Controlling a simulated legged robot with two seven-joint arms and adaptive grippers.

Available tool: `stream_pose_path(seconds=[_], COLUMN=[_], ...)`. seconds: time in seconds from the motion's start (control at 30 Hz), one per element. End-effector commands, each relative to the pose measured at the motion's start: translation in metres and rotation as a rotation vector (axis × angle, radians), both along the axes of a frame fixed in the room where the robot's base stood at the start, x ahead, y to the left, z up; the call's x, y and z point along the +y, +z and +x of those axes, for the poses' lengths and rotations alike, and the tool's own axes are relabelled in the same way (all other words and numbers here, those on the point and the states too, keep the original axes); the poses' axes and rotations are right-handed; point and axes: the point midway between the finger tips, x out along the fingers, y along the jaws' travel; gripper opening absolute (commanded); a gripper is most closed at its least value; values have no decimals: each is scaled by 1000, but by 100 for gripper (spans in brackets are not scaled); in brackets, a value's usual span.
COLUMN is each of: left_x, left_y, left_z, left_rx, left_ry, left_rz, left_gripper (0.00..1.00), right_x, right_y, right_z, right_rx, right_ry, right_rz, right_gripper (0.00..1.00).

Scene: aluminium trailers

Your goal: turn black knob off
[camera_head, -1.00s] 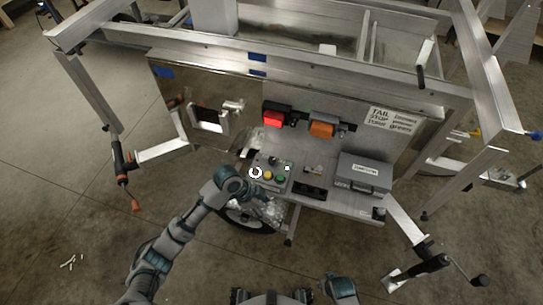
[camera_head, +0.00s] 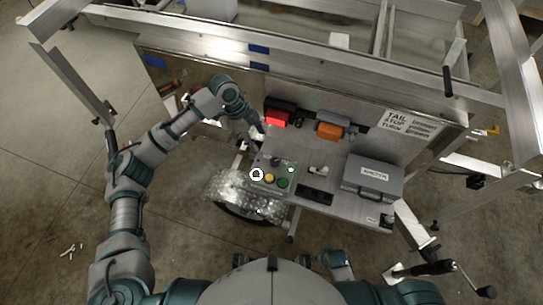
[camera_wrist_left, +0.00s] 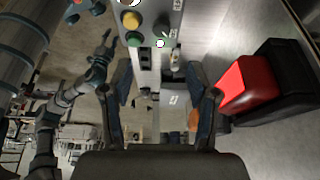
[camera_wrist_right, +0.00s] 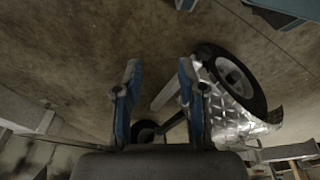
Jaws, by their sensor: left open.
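A grey control box (camera_head: 258,184) on the trailer shelf carries a white-ringed button, a yellow button (camera_head: 269,178), a green button (camera_head: 283,182) and a small dark knob (camera_head: 275,161) near its back. In the left wrist view the box (camera_wrist_left: 150,8) is at the top, with the yellow button (camera_wrist_left: 132,20) and what looks like the black knob (camera_wrist_left: 164,31). My left gripper (camera_head: 257,137) is open and empty, behind the box near the red light. My right gripper (camera_wrist_right: 160,68) is open and empty, pointing toward the floor.
A red light (camera_head: 276,119) and an orange light (camera_head: 329,131) sit on the panel behind the box. A grey case (camera_head: 372,180) stands on the shelf to the right. A diamond-plate fender (camera_head: 240,188) is below left. Aluminium rails frame the trailer.

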Motion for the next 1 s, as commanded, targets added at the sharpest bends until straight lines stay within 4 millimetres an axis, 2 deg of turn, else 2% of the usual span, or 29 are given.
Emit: stream_pose_path(seconds=[0.03, 0.2, 0.5, 0.7, 0.97, 1.0], left_x=[-5, -21, -42, -48, -48, -48], left_y=[-15, -53, -107, -120, -121, -121], left_z=[-2, -7, -14, -15, -15, -15], left_rx=[5, 5, 2, 0, 0, 0], left_ry=[-1, -1, 0, 1, 1, 1], left_rz=[1, 1, 1, 0, 0, 0], left_gripper=[59, 59, 59, 59, 59, 57], right_x=[0, 0, 0, 0, 0, 0], right_y=[2, 15, 35, 41, 42, 42], right_z=[2, 5, 9, 9, 10, 10], right_rx=[-3, -7, -13, -14, -12, -12], right_ry=[0, -2, -4, -5, -5, -5], right_rz=[1, 1, 1, 1, 1, 1], right_gripper=[40, 40, 40, 40, 40, 40])
